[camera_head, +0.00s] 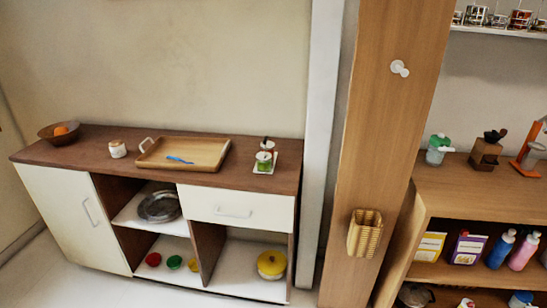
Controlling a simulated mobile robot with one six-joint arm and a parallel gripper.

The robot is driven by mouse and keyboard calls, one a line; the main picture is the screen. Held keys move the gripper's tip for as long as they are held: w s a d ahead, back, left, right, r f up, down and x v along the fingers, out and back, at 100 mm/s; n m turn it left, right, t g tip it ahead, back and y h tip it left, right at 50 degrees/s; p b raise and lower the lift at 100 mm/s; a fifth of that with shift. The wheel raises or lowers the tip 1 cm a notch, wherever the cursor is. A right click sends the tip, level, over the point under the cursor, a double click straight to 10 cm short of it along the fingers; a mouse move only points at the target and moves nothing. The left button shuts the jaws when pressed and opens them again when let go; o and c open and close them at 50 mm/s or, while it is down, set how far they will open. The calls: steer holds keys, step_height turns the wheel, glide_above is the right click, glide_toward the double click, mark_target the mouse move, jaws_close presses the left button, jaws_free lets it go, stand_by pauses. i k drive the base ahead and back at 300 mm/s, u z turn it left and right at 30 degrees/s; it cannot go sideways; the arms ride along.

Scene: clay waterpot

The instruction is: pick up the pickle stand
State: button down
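What looks like the pickle stand (264,160) is on the right end of the brown sideboard top (110,150). It seems to be a small holder with a jar of green contents in front and a dark-lidded piece behind, on a pale base; the details are too small to be sure. It stands upright, just right of a wooden tray, with a small gap between them. My gripper is not in view, and nothing visible touches the stand.
The wooden tray (205,150) holds a blue utensil (180,160). A white post (318,130) and wooden pillar (385,130) rise right of the sideboard. Some floor shows at lower left.

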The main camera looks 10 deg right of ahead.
mark_target(266, 160)
steer(key=z, duration=0.25)
steer(key=k, duration=0.6)
steer(key=u, duration=1.8)
steer(key=i, duration=2.1)
